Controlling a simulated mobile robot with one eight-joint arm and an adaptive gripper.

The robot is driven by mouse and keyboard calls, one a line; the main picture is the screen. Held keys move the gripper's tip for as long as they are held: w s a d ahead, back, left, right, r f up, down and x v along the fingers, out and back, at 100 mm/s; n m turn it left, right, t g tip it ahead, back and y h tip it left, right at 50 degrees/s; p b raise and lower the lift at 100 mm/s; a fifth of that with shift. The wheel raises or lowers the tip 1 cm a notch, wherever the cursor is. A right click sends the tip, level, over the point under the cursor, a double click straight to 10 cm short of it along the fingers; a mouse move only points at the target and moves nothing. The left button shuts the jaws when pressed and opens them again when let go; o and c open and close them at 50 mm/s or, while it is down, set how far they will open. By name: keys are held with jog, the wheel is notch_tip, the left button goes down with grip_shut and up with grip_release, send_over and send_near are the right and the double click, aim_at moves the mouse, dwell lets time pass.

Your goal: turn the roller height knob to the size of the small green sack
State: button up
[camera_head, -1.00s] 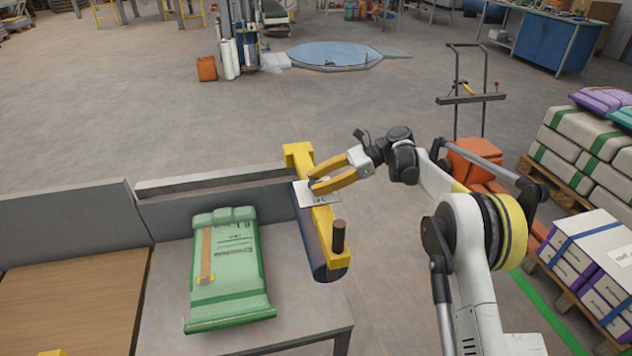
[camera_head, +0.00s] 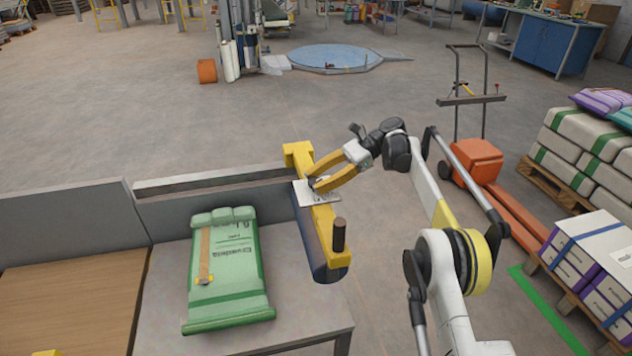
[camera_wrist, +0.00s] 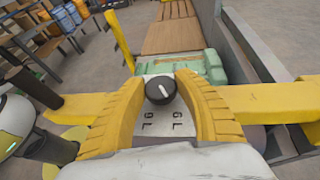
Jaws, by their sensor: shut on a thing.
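The roller height knob (camera_wrist: 160,90) is a dark round knob with a white pointer line, on a pale plate with dark letters and marks. My gripper (camera_wrist: 167,93) has its two yellow fingers on either side of the knob, shut on it. In the head view my gripper (camera_head: 318,186) reaches the plate (camera_head: 322,197) on the yellow roller beam (camera_head: 325,228), and the fingers hide the knob. The small green sack (camera_head: 230,268) lies flat on the bench left of the beam. It also shows in the wrist view (camera_wrist: 190,66).
A dark upright handle (camera_head: 339,236) stands at the beam's near end, above the dark roller (camera_head: 318,258). A grey wall (camera_head: 220,197) runs behind the bench. Pallets of stacked sacks (camera_head: 585,140) and an orange pallet truck (camera_head: 477,162) are at the right.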

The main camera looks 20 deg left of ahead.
jog(key=shift+f, duration=0.1)
jog(key=o, duration=1.1)
jog(key=shift+r+m+t+y+p, duration=0.2)
jog(key=shift+m+t+y+p, duration=0.1)
